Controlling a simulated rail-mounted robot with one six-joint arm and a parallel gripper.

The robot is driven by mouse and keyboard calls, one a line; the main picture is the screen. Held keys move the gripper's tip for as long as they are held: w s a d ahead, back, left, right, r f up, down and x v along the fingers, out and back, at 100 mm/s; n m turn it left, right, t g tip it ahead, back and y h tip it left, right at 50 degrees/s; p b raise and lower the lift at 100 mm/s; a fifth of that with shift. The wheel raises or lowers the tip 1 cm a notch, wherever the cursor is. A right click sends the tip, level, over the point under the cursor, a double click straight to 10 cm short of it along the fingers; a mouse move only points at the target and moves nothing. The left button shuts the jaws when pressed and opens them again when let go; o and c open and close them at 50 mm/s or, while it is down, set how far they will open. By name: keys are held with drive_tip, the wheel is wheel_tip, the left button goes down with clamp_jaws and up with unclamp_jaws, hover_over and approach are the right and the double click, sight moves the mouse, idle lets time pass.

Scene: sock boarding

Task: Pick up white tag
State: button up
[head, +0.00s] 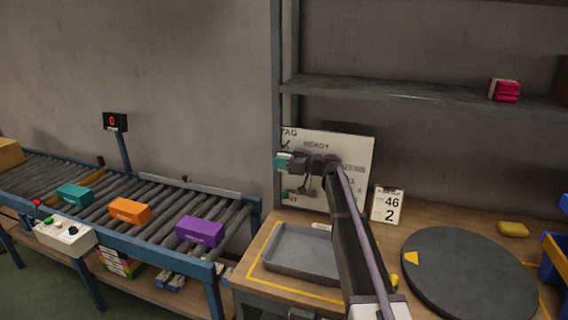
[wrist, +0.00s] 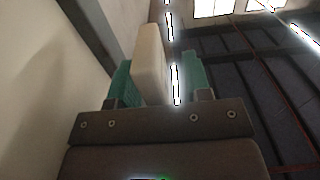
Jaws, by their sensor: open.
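In the wrist view a pale cream-white slab (wrist: 152,60), seemingly the white tag, stands between the teal fingers of my gripper (wrist: 158,75). It is close to the left finger, with a gap to the right finger. I cannot tell whether it touches the left one. My gripper is open. In the head view my gripper (head: 284,161) is in front of the left part of the white TAG board (head: 350,150). The tag cannot be made out there, and my arm covers part of the board.
A grey tray (head: 300,270), a dark round turntable (head: 470,275) and a number card (head: 388,205) are on the bench. A roller conveyor at left carries teal (head: 75,194), orange (head: 130,211) and purple (head: 200,231) boxes. A shelf (head: 400,90) crosses above the board.

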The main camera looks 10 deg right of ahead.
drive_tip(key=shift+c, duration=0.4)
clamp_jaws()
